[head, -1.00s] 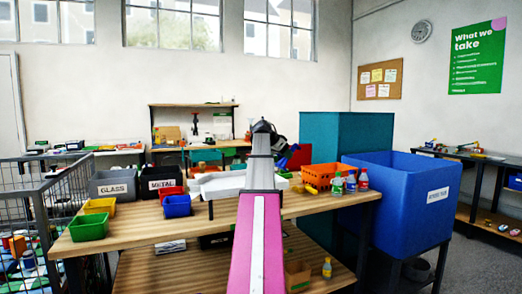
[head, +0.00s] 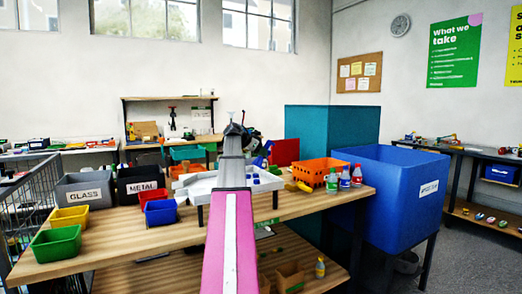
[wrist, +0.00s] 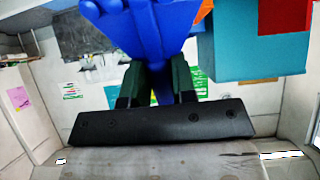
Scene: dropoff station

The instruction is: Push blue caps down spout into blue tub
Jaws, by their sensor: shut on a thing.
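My gripper (wrist: 158,78) is shut on a blue ridged tool (wrist: 150,25), which fills the top middle of the wrist view. In the head view my arm hides most of the gripper, and the blue tool (head: 262,153) shows just right of the arm's end, above the tray. A white tray (head: 200,184) stands raised on the table. A few blue caps (head: 256,180) show in its right part; my arm covers its middle. A small blue tub (head: 160,212) sits at the tray's near left. The spout is not clearly visible.
Red (head: 153,196), yellow (head: 69,217) and green (head: 56,243) bins stand left on the wooden table. An orange crate (head: 318,171) and several small bottles (head: 345,177) stand right. A large blue bin (head: 385,205) is beyond the table's right end.

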